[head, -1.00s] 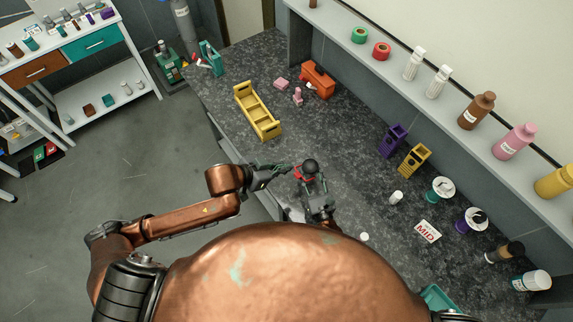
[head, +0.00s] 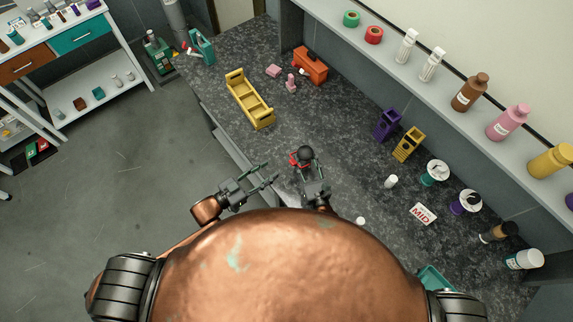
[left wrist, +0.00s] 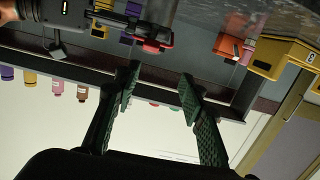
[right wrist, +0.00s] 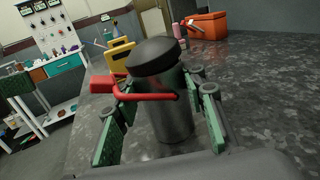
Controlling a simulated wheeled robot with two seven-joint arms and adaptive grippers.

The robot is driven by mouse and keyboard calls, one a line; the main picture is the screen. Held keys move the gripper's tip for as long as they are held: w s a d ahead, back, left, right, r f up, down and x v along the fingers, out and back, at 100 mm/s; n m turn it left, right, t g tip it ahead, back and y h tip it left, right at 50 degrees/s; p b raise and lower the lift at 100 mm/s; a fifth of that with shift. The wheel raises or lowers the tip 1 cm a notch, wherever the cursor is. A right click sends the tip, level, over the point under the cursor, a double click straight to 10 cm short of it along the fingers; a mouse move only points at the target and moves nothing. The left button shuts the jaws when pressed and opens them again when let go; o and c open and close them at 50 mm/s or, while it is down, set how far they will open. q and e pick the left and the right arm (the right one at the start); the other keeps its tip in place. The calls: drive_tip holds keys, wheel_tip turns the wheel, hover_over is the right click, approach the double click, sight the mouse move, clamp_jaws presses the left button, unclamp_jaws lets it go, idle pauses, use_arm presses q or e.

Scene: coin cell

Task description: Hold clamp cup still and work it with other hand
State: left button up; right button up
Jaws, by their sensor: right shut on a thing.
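The clamp cup (head: 304,154) is a grey metal cylinder with a black domed top and a red lever. In the right wrist view the cup (right wrist: 162,105) stands upright between the fingers of my right gripper (right wrist: 168,118), which is shut on it. The red lever (right wrist: 140,95) runs across the cup's front and sticks out to the left. My left gripper (head: 269,173) is open and empty, to the left of the cup and apart from it. In the left wrist view its fingers (left wrist: 160,88) are spread, with the red lever (left wrist: 152,46) beyond them.
A yellow rack (head: 236,88), pink pieces (head: 291,82) and an orange box (head: 311,66) lie farther back. Purple (head: 387,125) and yellow holders (head: 408,145), a small white bottle (head: 391,181) and spools (head: 435,172) stand to the right. Counter around the cup is clear.

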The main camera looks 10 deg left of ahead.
sight(291, 163)
use_arm(q)
drive_tip(key=s+a+f+t+h, duration=0.1)
drive_tip(key=s+a+f, duration=0.1)
drive_tip(key=s, duration=0.2)
drive_tip(key=x, duration=1.2)
drive_tip(key=shift+s+d+f, duration=0.1)
drive_tip(key=shift+s+d, duration=0.05)
drive_tip(key=shift+d, duration=0.1)
drive_tip(key=shift+c, duration=0.2)
clamp_jaws()
